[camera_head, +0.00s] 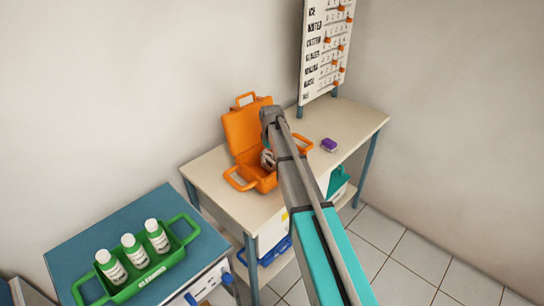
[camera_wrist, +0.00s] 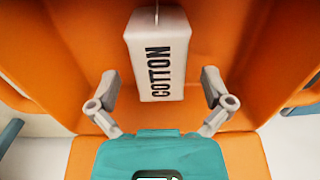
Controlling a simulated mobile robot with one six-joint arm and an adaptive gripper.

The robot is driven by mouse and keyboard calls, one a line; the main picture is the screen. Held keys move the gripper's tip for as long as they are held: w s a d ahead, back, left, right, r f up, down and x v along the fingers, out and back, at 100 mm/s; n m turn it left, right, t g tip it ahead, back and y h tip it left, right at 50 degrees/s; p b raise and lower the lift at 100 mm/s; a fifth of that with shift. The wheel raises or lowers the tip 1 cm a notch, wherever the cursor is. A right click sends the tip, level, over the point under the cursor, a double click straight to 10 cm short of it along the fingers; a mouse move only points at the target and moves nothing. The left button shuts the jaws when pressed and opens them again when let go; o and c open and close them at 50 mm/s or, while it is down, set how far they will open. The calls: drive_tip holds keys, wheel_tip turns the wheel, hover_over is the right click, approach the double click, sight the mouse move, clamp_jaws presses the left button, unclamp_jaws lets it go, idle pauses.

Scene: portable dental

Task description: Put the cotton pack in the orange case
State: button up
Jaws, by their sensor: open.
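The cotton pack (camera_wrist: 158,55) is a white block with "COTTON" in dark letters. In the wrist view it stands out against the orange inside of the case, between and beyond my fingertips, with a gap on each side. The orange case (camera_head: 243,128) is on the cream table with its lid open and raised at the back. My gripper (camera_wrist: 160,88) is open, its two grey fingers apart and touching nothing that I can see. In the head view my gripper (camera_head: 267,158) is down at the case, and my arm hides part of the case. The pack is not clear there.
A purple item (camera_head: 328,145) lies on the cream table (camera_head: 352,120) right of the case. A board with orange sliders (camera_head: 326,50) stands at the back. A green tray (camera_head: 130,285) with white bottles is on the blue table at the left. A teal container (camera_head: 338,180) sits below.

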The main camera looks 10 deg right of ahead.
sight(271, 157)
drive_tip(key=shift+r, duration=0.2)
wheel_tip(271, 157, up, 13)
drive_tip(key=p, duration=1.3)
drive_tip(key=shift+f, duration=0.1)
idle(0.5)
drive_tip(key=s+d+m, duration=0.1)
drive_tip(key=s+m, duration=0.5)
drive_tip(key=s, duration=2.4)
drive_tip(key=shift+d+m, duration=0.3)
drive_tip(key=shift+d, duration=0.1)
